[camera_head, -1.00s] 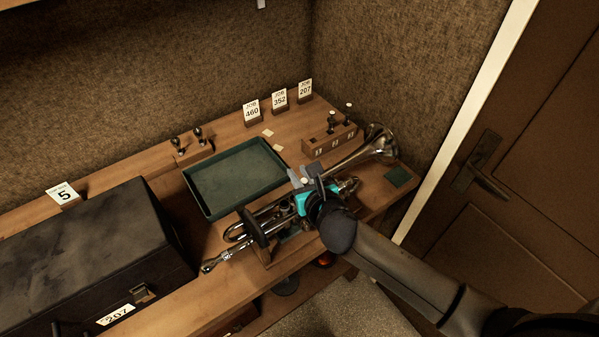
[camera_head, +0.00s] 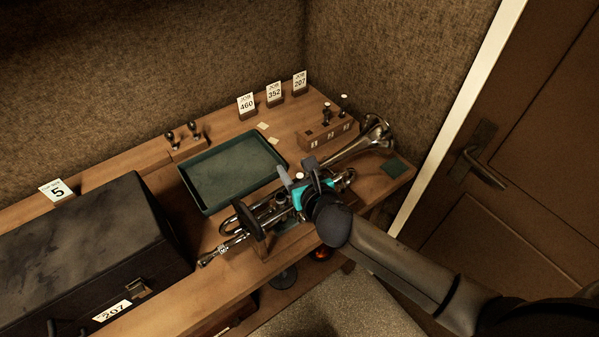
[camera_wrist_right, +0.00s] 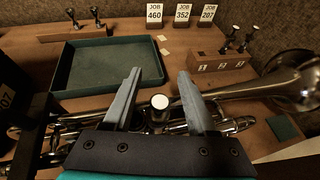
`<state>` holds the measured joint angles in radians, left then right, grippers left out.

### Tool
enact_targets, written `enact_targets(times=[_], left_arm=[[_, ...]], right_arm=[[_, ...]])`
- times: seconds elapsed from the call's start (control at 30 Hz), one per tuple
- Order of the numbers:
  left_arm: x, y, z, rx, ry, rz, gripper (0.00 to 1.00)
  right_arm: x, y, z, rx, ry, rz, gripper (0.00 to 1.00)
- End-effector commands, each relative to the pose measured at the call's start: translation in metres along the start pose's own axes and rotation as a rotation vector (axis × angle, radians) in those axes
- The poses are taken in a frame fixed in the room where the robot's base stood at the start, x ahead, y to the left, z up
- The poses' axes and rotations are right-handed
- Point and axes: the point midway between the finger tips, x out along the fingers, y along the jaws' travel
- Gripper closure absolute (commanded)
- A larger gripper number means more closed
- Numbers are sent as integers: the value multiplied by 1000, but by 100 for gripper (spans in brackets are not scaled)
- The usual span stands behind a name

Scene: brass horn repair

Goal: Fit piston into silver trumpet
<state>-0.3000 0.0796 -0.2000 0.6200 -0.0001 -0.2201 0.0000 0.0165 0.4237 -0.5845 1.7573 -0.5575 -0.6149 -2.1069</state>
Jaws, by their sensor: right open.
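The silver trumpet (camera_head: 350,149) lies along the bench, its bell (camera_wrist_right: 297,82) to the right. My right gripper (camera_head: 299,172) is open over the trumpet's valve section. In the right wrist view its two grey fingers (camera_wrist_right: 157,88) stand apart on either side of a white-topped piston (camera_wrist_right: 160,103). The piston stands upright at the valves, with a short metal part showing below its cap. Its lower end is hidden by my gripper, so how deep it sits cannot be told. My left gripper is not in view.
A green tray (camera_head: 190,203) lies behind the trumpet. A numbered wooden block (camera_head: 312,142) holds pistons. Two dark-topped pieces (camera_head: 182,135) stand at the back. Job cards (camera_head: 274,92) line the rear. A black case (camera_head: 85,240) fills the left. A door (camera_head: 530,150) is on the right.

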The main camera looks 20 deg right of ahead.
Motion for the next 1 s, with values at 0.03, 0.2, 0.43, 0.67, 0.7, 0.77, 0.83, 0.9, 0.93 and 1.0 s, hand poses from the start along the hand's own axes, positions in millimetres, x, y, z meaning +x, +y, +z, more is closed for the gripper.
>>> enact_targets(times=[0.03, 0.2, 0.43, 0.67, 0.7, 0.77, 0.83, 0.9, 0.93, 1.0], left_arm=[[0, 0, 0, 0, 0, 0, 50], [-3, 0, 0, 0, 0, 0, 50], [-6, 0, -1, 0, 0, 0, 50], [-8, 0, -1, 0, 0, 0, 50], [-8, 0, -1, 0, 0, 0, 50], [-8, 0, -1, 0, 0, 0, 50], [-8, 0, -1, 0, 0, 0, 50], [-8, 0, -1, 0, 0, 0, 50], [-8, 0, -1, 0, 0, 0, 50], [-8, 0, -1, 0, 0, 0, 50]], right_arm=[[-2, 0, 0, -1, 1, 0, 42], [-19, 0, 0, -2, 1, 1, 42], [-60, 0, 0, -2, 2, 2, 42], [-105, 0, 0, -1, 2, 2, 42], [-112, 0, -1, -1, 3, 2, 42], [-122, 0, -1, -1, 3, 2, 42], [-132, 0, -1, -1, 2, 1, 42], [-139, 0, -1, 0, 2, 1, 42], [-142, 0, 0, 0, 1, 1, 42], [-147, 0, -1, -1, 1, 1, 42]])
